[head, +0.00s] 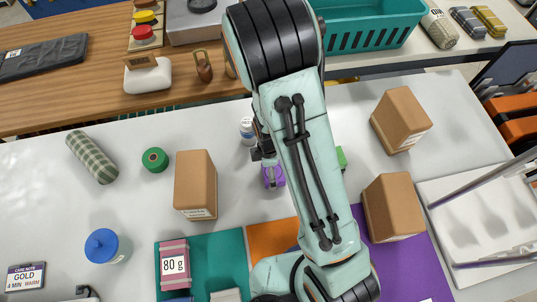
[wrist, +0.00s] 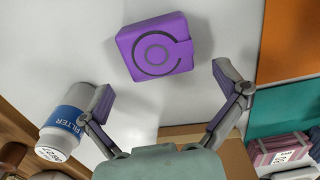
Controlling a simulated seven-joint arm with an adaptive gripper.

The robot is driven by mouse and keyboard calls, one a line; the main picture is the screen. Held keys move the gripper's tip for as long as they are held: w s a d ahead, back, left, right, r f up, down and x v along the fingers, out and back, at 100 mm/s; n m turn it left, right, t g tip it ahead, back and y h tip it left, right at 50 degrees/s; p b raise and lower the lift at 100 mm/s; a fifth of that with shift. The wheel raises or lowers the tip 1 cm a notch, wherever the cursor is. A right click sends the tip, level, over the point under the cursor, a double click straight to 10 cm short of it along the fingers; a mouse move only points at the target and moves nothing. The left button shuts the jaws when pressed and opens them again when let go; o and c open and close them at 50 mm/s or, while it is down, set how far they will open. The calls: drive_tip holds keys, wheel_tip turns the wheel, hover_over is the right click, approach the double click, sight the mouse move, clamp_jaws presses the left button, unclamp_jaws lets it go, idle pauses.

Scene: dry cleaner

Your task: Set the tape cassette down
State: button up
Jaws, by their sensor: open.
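The purple tape cassette (wrist: 155,45), a rounded block with a ring mark on its face, rests on the white table just beyond my open fingertips in the wrist view. In the head view the cassette (head: 273,177) shows beside my arm, which hides part of it. My gripper (wrist: 167,92) is open with nothing between its fingers. In the head view my gripper (head: 264,152) is mostly hidden by my arm, just behind the cassette.
A white bottle with a blue label (wrist: 70,122) stands close to my left finger in the wrist view. Brown boxes (head: 195,185) stand left and right of my arm. Orange, teal (head: 226,258) and purple mats lie at the front. The table left of the cassette has free room.

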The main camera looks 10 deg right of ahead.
wheel_tip(320, 180, up, 9)
drive_tip(key=s+d+r+m, duration=0.2)
drive_tip(key=s+r+m, duration=1)
drive_tip(key=s+m, duration=0.2)
drive_tip(key=m, duration=0.2)
drive_tip(key=shift+s+d+r+m+y, duration=0.15)
drive_tip(key=shift+s+r+m+y, duration=0.1)
drive_tip(key=shift+m+y, duration=0.15)
drive_tip(key=shift+o, duration=0.3)
drive_tip(key=shift+w, duration=0.1)
